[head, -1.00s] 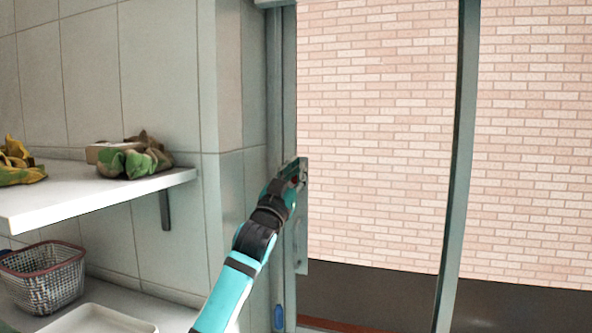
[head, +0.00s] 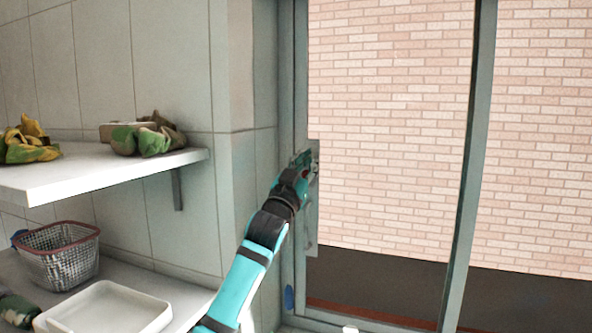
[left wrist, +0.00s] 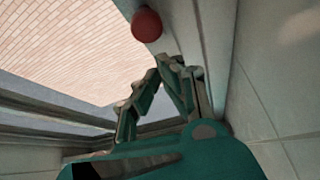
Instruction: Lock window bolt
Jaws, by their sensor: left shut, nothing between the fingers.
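The window's metal side frame (head: 301,80) carries a grey lock plate with a handle (head: 311,235). My left gripper (head: 308,158) is at the upper part of this plate and hides some of it. In the left wrist view a round red knob (left wrist: 146,25) sits by the window frame, just beyond the fingertips of my left gripper (left wrist: 162,66). The fingers are shut with nothing between them. A gap shows between the tips and the knob; I cannot tell its depth. The bolt itself cannot be made out clearly. My right gripper is not in view.
A white shelf (head: 110,175) with bananas (head: 30,145) and green produce (head: 150,138) juts out at the left. Below are a wire basket (head: 60,262) and a white tray (head: 110,310). A vertical window bar (head: 472,160) stands to the right.

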